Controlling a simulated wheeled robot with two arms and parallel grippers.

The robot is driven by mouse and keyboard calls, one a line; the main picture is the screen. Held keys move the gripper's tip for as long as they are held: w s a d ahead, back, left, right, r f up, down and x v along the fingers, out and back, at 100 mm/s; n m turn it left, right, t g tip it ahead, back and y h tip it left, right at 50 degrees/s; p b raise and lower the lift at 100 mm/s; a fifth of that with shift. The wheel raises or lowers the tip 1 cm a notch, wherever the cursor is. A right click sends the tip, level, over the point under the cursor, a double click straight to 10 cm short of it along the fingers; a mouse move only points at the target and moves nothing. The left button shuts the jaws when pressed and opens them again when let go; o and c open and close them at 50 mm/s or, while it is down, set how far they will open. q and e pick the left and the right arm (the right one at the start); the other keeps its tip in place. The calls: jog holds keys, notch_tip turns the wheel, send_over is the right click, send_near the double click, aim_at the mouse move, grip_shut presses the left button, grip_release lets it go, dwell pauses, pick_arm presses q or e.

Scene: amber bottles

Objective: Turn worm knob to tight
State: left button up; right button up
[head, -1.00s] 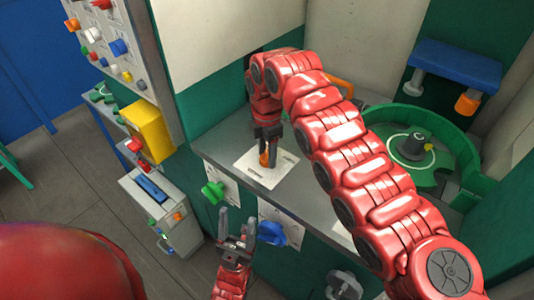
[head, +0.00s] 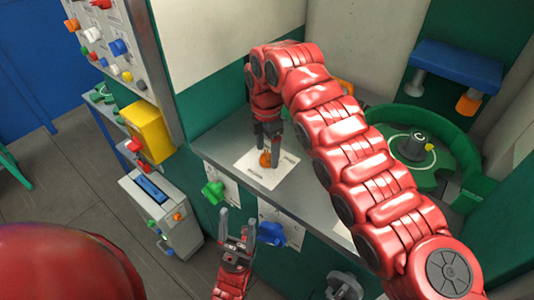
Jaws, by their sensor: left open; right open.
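A small orange knob (head: 265,159) sits on a white marked plate (head: 254,176) on the grey counter. My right gripper (head: 268,146) points down at this knob, with its open fingers just above or around it; I cannot tell whether they touch it. The labels are too small to read, so I cannot tell which knob is the worm knob. My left gripper (head: 237,228) is open and empty, pointing up in front of the counter's front panel. A green knob (head: 213,191) and a blue knob (head: 270,234) are on that panel, the blue one close to my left gripper.
A green round fixture (head: 413,147) stands on the counter at right, partly behind my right arm. A blue-topped bracket (head: 456,74) is on the wall above it. A yellow box (head: 148,130) and a grey cabinet (head: 160,213) are at left. A grey knob (head: 344,285) is low on the front.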

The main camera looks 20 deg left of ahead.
aim_at(266, 155)
notch_tip(266, 155, up, 7)
jog(key=shift+a+f, duration=0.1)
jog(key=shift+a, duration=0.05)
notch_tip(266, 155, up, 9)
jog(key=p, duration=0.9)
